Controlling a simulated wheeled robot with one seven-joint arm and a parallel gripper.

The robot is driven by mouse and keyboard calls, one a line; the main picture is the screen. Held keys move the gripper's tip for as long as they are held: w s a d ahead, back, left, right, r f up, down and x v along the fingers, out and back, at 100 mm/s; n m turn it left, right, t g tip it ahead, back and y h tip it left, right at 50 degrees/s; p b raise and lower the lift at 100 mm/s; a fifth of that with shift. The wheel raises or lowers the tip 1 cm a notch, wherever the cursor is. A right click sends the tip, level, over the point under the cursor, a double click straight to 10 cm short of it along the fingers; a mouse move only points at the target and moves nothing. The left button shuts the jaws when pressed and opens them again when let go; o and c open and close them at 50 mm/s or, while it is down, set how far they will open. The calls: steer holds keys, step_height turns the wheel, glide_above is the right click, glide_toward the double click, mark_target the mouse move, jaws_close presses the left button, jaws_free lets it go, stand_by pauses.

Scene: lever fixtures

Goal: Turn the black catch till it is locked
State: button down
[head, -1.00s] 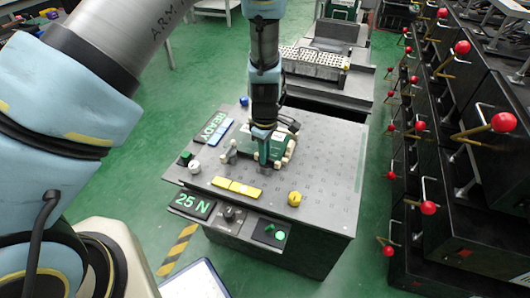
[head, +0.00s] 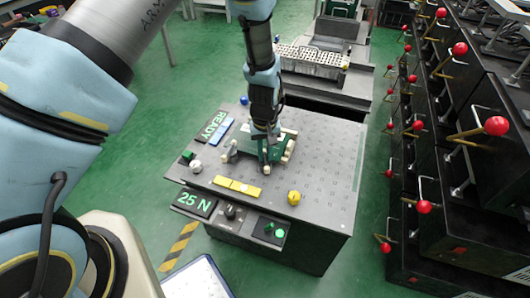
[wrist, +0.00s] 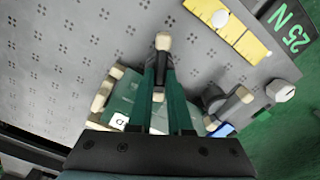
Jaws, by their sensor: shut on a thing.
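My gripper (wrist: 163,72) has its two green fingers shut on a dark lever with a cream tip, which I take to be the black catch (wrist: 163,43). Its cream end stands out beyond the fingertips in the wrist view. In the head view my gripper (head: 267,167) is low over the grey table, at the front of a green fixture (head: 286,143) with cream-tipped parts. The fingers hide most of the catch and its pivot, so I cannot tell whether it is locked.
A grey clamp with a cream tip (wrist: 238,98) stands beside the fixture. The grey table (head: 325,165) also carries a yellow strip (head: 237,187), a yellow knob (head: 294,198) and a white knob (head: 196,167). A "25 N" display (head: 194,203) is on the front. Racks with red-balled levers stand right.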

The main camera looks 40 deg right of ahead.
mark_target(265, 157)
steer(key=m, duration=0.5)
steer(key=shift+m, duration=0.4)
stand_by(0.3)
steer(key=c, duration=0.8)
jaws_free()
steer(key=shift+c, duration=0.2)
step_height(265, 157, up, 11)
steer(key=shift+f, duration=0.1)
